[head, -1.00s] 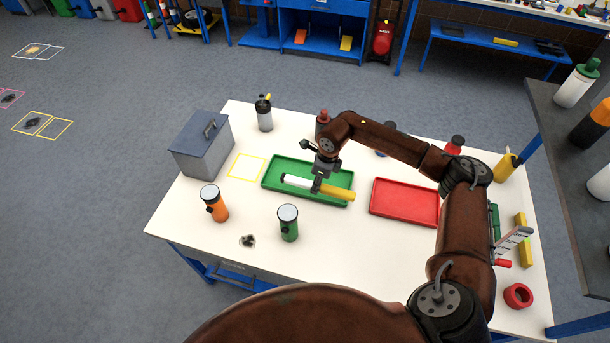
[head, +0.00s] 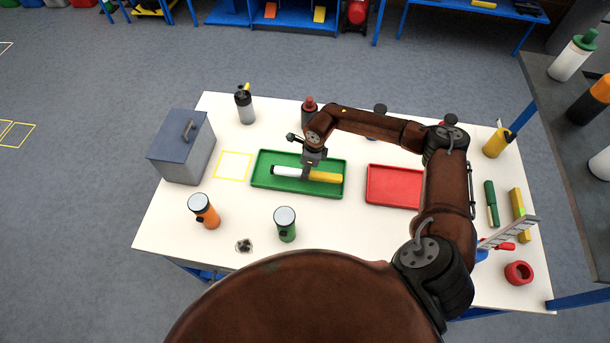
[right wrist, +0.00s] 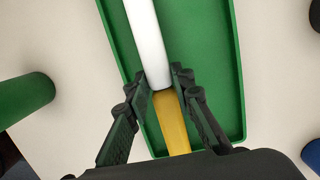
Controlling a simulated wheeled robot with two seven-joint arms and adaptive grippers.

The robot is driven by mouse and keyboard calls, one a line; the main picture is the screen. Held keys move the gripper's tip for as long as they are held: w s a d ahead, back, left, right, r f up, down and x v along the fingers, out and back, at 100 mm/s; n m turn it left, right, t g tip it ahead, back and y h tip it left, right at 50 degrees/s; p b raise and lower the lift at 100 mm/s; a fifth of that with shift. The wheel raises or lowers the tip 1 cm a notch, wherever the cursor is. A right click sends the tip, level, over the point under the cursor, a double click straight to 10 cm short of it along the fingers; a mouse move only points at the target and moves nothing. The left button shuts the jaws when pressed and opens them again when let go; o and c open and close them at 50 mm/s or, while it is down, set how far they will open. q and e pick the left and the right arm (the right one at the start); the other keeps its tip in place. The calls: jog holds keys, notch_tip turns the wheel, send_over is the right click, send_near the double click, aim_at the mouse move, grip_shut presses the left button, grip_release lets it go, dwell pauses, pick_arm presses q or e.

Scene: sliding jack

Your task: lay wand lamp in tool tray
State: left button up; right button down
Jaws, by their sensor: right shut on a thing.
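The wand lamp, a white tube (head: 287,171) with a yellow handle (head: 326,177), lies lengthwise over the green tray (head: 259,183), within its outline. In the right wrist view the white tube (right wrist: 147,40) and yellow handle (right wrist: 171,122) run along the green tray (right wrist: 222,50). My right gripper (head: 306,173) points down and is shut on the lamp where white meets yellow; its two fingers (right wrist: 162,82) flank the lamp in the wrist view. I cannot tell whether the lamp touches the tray floor. My left gripper is not in view.
A red tray (head: 394,187) lies right of the green one. A grey-blue box (head: 182,150) and a yellow outlined square (head: 233,166) lie left. Several bottles stand behind.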

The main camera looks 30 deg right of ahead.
notch_tip(320, 180, down, 3)
jog(key=shift+f, duration=0.15)
jog(key=shift+s, duration=0.1)
jog(key=c, duration=2.1)
grip_release()
jog(key=shift+f, duration=0.1)
jog(key=o, duration=0.4)
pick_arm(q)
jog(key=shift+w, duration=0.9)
pick_arm(e)
jog(key=shift+o, duration=0.2)
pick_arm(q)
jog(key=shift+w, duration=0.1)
